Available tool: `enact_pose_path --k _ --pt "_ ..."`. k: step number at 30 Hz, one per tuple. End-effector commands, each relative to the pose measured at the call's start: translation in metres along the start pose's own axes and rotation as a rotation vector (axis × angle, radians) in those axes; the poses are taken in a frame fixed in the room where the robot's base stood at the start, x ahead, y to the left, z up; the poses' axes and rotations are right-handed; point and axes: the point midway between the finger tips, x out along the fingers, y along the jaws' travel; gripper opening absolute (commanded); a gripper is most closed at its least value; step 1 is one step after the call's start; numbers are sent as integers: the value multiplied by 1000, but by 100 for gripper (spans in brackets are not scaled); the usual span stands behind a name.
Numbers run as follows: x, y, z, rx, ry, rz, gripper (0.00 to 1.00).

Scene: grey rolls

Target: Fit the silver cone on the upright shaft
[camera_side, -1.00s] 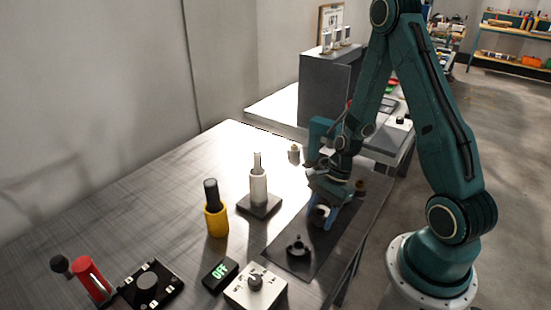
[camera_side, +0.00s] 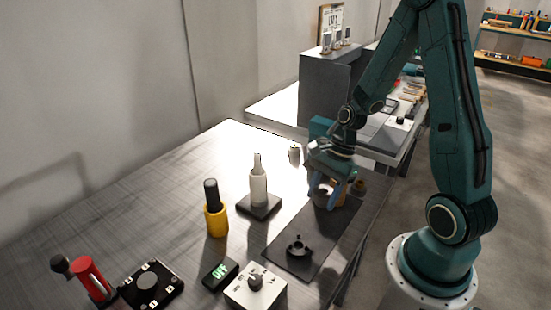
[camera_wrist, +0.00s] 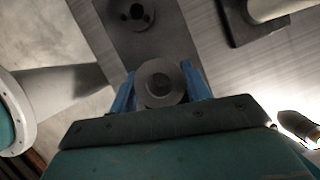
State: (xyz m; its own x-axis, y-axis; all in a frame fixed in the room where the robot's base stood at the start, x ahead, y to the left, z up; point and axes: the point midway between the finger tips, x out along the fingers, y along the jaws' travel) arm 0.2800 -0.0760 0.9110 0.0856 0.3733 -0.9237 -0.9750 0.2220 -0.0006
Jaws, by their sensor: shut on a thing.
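The silver cone (camera_wrist: 160,84) is a grey round part with a dark centre, seen end-on in the wrist view. My gripper (camera_side: 324,196) is shut on it, with a blue finger on either side. In the side view the fingers mostly hide it, above the far part of the dark mat (camera_side: 322,236). The upright shaft (camera_side: 258,186) is a pale cylinder with a thinner top, standing on a dark square base (camera_side: 260,207). My gripper is to its right and apart from it. The shaft's lower part also shows at the wrist view's upper right (camera_wrist: 272,8).
A black flanged part (camera_side: 299,246) sits on the mat. A yellow holder (camera_side: 216,220), an OFF display (camera_side: 220,272), a knob box (camera_side: 256,289) and a small pointed part (camera_side: 294,152) stand on the table.

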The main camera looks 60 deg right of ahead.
Motion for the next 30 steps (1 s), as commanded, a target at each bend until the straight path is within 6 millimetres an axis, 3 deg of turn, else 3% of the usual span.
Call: enact_pose_path --k 18,30 --pt "-94 0 39 -2 2 -4 17" --pt "-118 0 49 0 1 -1 17"
